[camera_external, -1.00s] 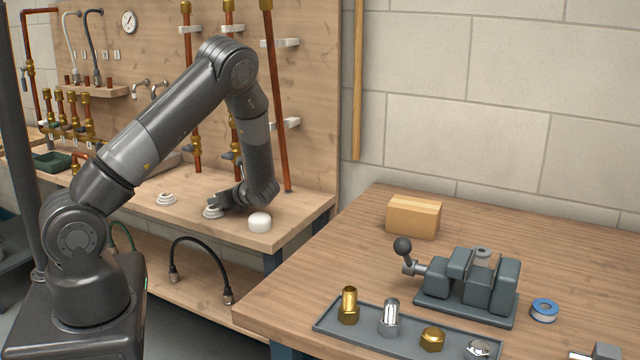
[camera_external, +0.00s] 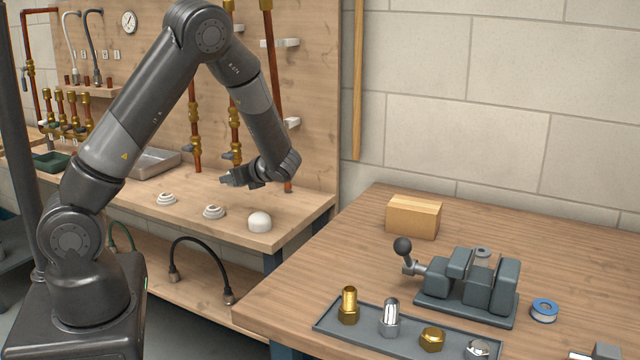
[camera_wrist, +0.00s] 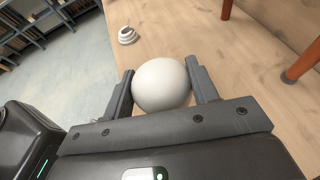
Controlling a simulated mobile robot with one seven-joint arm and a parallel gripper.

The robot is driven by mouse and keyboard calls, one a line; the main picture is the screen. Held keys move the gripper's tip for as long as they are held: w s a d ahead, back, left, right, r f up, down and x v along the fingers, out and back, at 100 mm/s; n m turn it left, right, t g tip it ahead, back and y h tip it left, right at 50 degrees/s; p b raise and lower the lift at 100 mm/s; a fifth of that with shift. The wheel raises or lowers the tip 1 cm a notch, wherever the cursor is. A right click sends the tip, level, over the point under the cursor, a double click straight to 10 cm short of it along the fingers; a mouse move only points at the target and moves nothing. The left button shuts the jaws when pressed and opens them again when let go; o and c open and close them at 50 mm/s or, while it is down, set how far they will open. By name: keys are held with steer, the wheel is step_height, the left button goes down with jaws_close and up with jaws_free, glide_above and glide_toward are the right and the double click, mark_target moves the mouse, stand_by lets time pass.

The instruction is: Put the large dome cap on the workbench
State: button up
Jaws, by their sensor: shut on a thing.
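My gripper (camera_external: 232,179) is above the back bench and points left. In the wrist view, a smooth white rounded cap (camera_wrist: 161,86) fills the space between its two fingers (camera_wrist: 160,67), which are shut on it. I cannot make out this held cap in the external view, where the dark fingers cover that spot. A white dome cap (camera_external: 260,222) shows on the right end of the back bench, below and right of the gripper. The workbench (camera_external: 310,270), with a wooden top, stands front right, away from the gripper.
Two white stepped caps (camera_external: 214,211) (camera_external: 166,198) sit on the back bench. Copper pipes (camera_external: 277,110) rise behind my arm.

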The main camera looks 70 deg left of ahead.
steer(key=shift+v, duration=0.85)
step_height(320, 180, up, 24)
steer(key=w+d+f+m+t, duration=0.1)
steer(key=w+m+t, duration=0.6)
steer(key=w, duration=0.7)
steer(key=w+d+m+t, duration=0.2)
steer(key=w+m+t, duration=0.5)
steer(key=w, duration=0.8)
steer(key=w+d+m+t+h, duration=0.3)
steer(key=w+d+m+h, duration=0.4)
steer(key=d, duration=0.4)
steer(key=w+d+m+t+h, duration=0.3)
steer(key=w+d+m+h, duration=0.4)
steer(key=d, duration=0.4)
step_height(320, 180, down, 18)
steer(key=n+h, duration=0.1)
steer(key=w+a+f, duration=0.1)
steer(key=a+f, duration=0.1)
steer(key=a, duration=0.1)
steer(key=w+a+f, duration=0.1)
steer(key=a+f, duration=0.1)
steer(key=a, duration=0.2)
steer(key=a+f, duration=0.2)
steer(key=a, duration=0.2)
steer(key=shift+w+f, duration=0.3)
steer(key=shift+w, duration=0.1)
steer(key=shift+f, duration=1.95)
